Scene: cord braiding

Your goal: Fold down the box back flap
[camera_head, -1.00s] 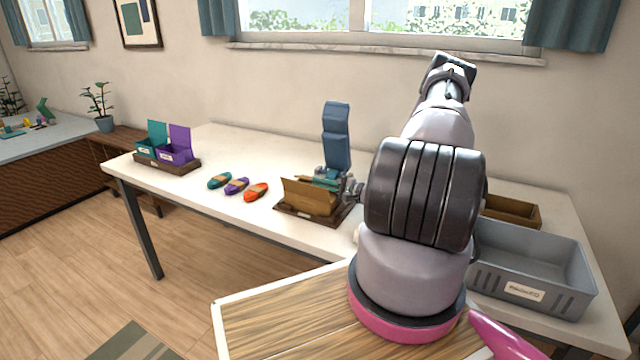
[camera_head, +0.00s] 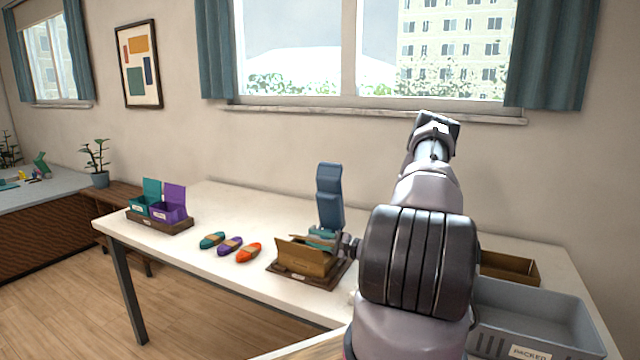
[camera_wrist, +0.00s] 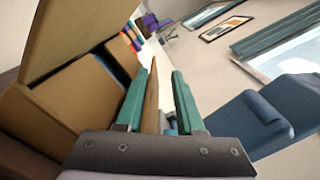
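The brown cardboard box (camera_head: 308,262) sits on a dark wooden base on the table in the head view, with its front flap (camera_head: 292,252) standing up. In the wrist view the box (camera_wrist: 75,105) fills the left side, with one large flap raised at upper left. My gripper (camera_head: 322,237) is at the back side of the box, its teal fingers low. In the wrist view my gripper (camera_wrist: 163,85) has its fingers apart, with the thin upright back flap (camera_wrist: 152,95) between them. The flap is close to the left finger, with a gap to the right one.
Teal, purple and orange cord bundles (camera_head: 230,245) lie left of the box. Teal and purple open boxes (camera_head: 160,212) stand at the table's left end. A grey crate (camera_head: 535,315) and a brown tray (camera_head: 510,266) are at the right.

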